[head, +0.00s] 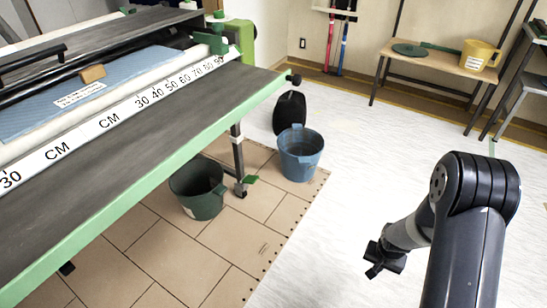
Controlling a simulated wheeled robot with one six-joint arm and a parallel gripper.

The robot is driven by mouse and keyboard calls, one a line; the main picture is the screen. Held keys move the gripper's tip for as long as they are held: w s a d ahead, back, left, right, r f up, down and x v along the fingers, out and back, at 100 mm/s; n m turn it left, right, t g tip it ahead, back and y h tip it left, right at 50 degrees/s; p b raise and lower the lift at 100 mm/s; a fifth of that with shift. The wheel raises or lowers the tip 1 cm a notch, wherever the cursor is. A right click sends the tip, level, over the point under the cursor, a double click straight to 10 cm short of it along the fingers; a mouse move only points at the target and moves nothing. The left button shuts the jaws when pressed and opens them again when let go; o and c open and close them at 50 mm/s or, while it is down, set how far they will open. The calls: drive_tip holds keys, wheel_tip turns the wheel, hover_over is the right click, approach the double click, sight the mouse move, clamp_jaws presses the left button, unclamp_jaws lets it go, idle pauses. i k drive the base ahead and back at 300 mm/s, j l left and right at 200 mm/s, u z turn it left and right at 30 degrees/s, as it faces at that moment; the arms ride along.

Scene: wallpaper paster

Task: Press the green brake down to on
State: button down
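A small green tab, which looks like the brake (251,180), sticks out beside the caster wheel (241,190) at the foot of the table's right leg, near the floor. It is too small to tell whether it is up or pressed down. My gripper (374,271) hangs over the white floor at the lower right, pointing down, well to the right of the brake and apart from it. Nothing shows in it, and I cannot tell whether its fingers are open or shut.
The green-edged pasting table (140,152) fills the left. A dark green bucket (198,190) stands left of the caster, and a blue bucket (300,155) and black container (289,113) stand right of it. White floor (335,215) between buckets and my arm is clear.

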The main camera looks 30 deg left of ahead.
sight(248, 179)
drive_tip(key=i+u, duration=0.2)
drive_tip(key=i, duration=0.4)
drive_tip(key=i+u, duration=0.2)
drive_tip(key=i, duration=0.35)
drive_tip(key=i+l+u, duration=0.2)
drive_tip(key=i, duration=0.35)
drive_tip(key=i+u, duration=0.35)
drive_tip(key=i, duration=0.3)
drive_tip(key=i+u, duration=0.3)
drive_tip(key=i, duration=0.3)
drive_tip(key=u, duration=1.7)
